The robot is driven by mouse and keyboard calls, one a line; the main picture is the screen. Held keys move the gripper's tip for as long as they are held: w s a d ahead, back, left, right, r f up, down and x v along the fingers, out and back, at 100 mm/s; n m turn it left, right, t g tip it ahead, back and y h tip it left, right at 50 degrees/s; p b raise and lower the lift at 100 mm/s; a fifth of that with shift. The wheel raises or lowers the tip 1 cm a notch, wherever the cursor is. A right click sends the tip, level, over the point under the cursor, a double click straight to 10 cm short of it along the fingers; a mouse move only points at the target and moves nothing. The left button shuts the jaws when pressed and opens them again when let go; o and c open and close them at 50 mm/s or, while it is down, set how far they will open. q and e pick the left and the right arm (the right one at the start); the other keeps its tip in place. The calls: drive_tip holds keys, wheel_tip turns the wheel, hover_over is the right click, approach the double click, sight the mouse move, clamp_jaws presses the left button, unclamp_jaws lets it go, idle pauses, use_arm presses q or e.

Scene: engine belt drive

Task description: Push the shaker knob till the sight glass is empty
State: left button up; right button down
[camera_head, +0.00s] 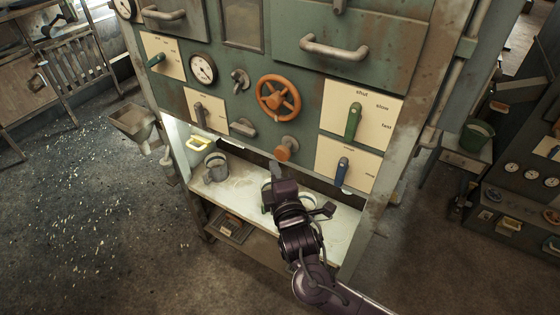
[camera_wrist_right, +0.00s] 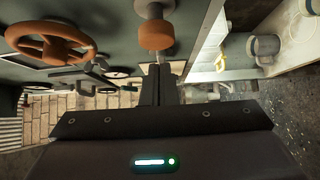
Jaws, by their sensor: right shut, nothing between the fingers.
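An orange-brown round knob (camera_head: 282,153) on a grey stem sticks out of the green machine front, below the orange handwheel; I take it for the shaker knob. It also shows in the right wrist view (camera_wrist_right: 156,36). My right gripper (camera_head: 275,167) is shut and empty, with its fingertips just below the knob in the head view. In the right wrist view the closed fingertips (camera_wrist_right: 159,68) point towards the knob; I cannot tell whether they touch it. A dark framed window (camera_head: 243,25) at the top may be the sight glass; its contents cannot be made out. My left gripper is not in view.
The orange handwheel (camera_head: 278,98) is above the knob. A green lever (camera_head: 353,120) and a blue lever (camera_head: 342,170) are to the right. A grey mug (camera_head: 215,168) stands on the pale shelf (camera_head: 240,192) below, left of my arm.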

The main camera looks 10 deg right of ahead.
sight(287, 158)
drive_tip(key=shift+w+d, duration=0.7)
drive_tip(key=shift+w, duration=0.05)
drive_tip(key=shift+w+d, duration=0.85)
drive_tip(key=shift+w, duration=0.3)
drive_tip(key=shift+r, duration=0.1)
